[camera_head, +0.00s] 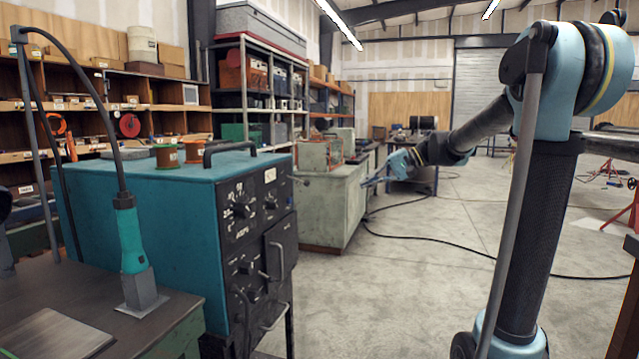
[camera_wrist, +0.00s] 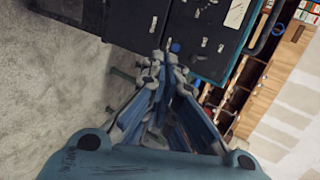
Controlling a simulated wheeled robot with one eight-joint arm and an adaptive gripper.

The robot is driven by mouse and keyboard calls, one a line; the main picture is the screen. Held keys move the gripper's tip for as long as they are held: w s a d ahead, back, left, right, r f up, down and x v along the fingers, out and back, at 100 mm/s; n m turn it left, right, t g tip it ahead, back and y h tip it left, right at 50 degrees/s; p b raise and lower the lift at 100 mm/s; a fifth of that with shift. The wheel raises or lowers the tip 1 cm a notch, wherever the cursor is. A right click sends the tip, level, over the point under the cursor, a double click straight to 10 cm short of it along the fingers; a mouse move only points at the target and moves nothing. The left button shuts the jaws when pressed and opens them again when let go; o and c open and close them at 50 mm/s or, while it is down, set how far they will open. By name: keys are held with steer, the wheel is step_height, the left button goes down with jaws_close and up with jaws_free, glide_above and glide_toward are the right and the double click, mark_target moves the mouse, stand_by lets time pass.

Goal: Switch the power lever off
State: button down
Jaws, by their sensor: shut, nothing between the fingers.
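A teal power cabinet (camera_head: 140,215) stands at left in the head view, with a dark front panel (camera_head: 235,265) carrying several knobs. Metal handles (camera_head: 277,262) stick out of its front, and a small lever-like part (camera_head: 301,181) juts from the panel's upper right edge. I cannot tell for sure which one is the power lever. My gripper (camera_head: 368,183) is shut and empty, apart from the cabinet, to the right of its front. In the wrist view my gripper (camera_wrist: 157,62) points toward the dark panel (camera_wrist: 205,40); its fingertips overlap the panel's edge in the picture, hiding part of it.
A torch in a holder (camera_head: 132,250) stands on the bench at left. Copper wire spools (camera_head: 167,155) sit on the cabinet. A pale green cabinet (camera_head: 330,200) stands behind my gripper. A black cable (camera_head: 450,245) crosses the floor; the floor at centre right is otherwise mostly clear.

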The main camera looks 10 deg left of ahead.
steer(key=w+a+r+g+y, duration=0.1)
steer(key=w+a+r+y, duration=0.15)
steer(key=w+a, duration=0.2)
glide_toward(297, 180)
steer(key=a+f, duration=0.1)
steer(key=w+a+f, duration=0.1)
steer(key=shift+a+f+h, duration=0.15)
steer(key=shift+f+h, duration=0.2)
stand_by(0.4)
steer(key=shift+s+a+f, duration=0.1)
steer(key=shift+a+f, duration=0.4)
steer(key=shift+f, duration=0.4)
